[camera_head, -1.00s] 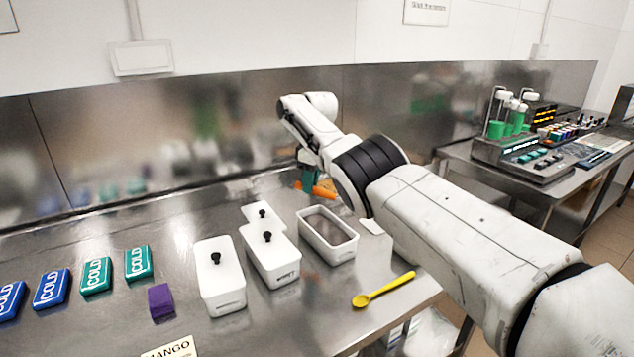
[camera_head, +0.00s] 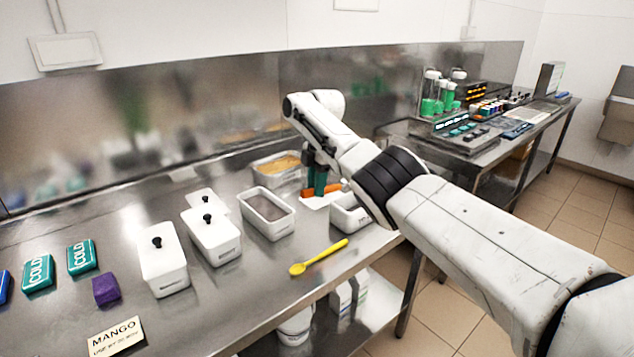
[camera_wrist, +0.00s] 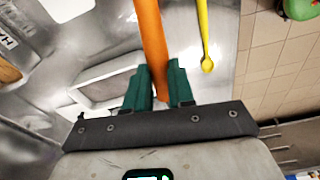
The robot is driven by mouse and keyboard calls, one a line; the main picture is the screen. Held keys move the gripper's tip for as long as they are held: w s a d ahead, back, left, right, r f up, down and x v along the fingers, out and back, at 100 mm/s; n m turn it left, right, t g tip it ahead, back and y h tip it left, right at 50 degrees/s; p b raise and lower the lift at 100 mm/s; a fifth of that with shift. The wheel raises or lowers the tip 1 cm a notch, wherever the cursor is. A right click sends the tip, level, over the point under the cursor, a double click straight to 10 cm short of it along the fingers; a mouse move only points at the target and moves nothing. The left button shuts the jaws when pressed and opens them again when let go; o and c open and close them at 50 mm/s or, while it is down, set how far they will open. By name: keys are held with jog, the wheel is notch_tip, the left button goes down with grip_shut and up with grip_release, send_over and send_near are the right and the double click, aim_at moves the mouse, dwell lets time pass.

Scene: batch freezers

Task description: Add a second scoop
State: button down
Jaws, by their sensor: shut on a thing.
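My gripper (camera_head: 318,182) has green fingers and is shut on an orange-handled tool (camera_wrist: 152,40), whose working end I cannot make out. In the head view it is low over the bench, near a pale flat piece (camera_head: 316,203). An open tub with yellow-orange contents (camera_head: 283,181) stands behind and left of it. An open tub with brownish contents (camera_head: 280,229) stands in front and left. Another open tub (camera_head: 344,218) is partly hidden by my arm. A yellow spoon (camera_head: 322,257) lies near the bench's front edge; it also shows in the wrist view (camera_wrist: 203,35).
White lidded tubs (camera_head: 165,275) stand left of the open ones. A purple block (camera_head: 106,290), COLD packs (camera_head: 81,258) and a MANGO sign (camera_head: 115,337) are further left. A steel wall (camera_head: 190,110) backs the bench. A second bench with equipment (camera_head: 465,140) stands right.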

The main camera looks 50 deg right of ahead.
jog(key=shift+f+b, duration=0.3)
jog(key=shift+f, duration=0.35)
jog(key=shift+r+p, duration=0.35)
jog(key=shift+p, duration=0.45)
jog(key=shift+t+p, duration=0.3)
jog(key=shift+p, duration=0.45)
jog(key=shift+f+p, duration=0.1)
jog(key=shift+p, duration=0.7)
jog(key=shift+s+a+t+p, duration=0.1)
jog(key=shift+s+t+p, duration=0.15)
jog(key=shift+p, duration=0.85)
jog(key=shift+s+t+h+p, duration=0.1)
jog(key=shift+t+h+p, duration=0.3)
jog(key=shift+p, duration=0.35)
jog(key=s+f+t+h+b, duration=0.1)
jog(key=t+b, duration=0.2)
jog(key=b, duration=0.1)
jog(key=f+t+h+b, duration=0.1)
jog(key=t+b, duration=0.2)
jog(key=s+a+f+t+h+b, duration=0.1)
jog(key=t+b, duration=0.2)
jog(key=b, duration=0.1)
jog(key=shift+s+a+n+t+b, duration=0.1)
jog(key=shift+s+n+t+b, duration=0.15)
jog(key=shift+s+n+b, duration=0.15)
